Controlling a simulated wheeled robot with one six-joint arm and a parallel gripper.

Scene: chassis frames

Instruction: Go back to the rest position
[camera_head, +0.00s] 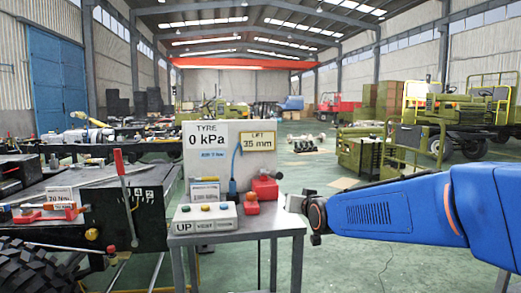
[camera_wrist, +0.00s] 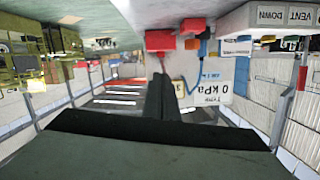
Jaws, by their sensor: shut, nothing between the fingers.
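My blue arm reaches in from the right in the head view. My gripper (camera_head: 292,204) is at its left end, just right of the red knob (camera_head: 252,204) and near the right edge of the small grey table (camera_head: 262,222). I cannot tell from the head view how far apart they are in depth. In the wrist view, which is upside down, the dark fingers of my gripper (camera_wrist: 161,88) are together with nothing between them. The red block (camera_wrist: 159,40) and red knob (camera_wrist: 195,25) show beyond the fingertips.
On the table stand a button box (camera_head: 204,216) and a display board (camera_head: 220,150) reading 0 kPa and 35 mm. A black bench (camera_head: 110,205) with a red-handled lever (camera_head: 125,190) and a large tyre (camera_head: 35,268) are left. Open green floor (camera_head: 345,265) lies below my arm.

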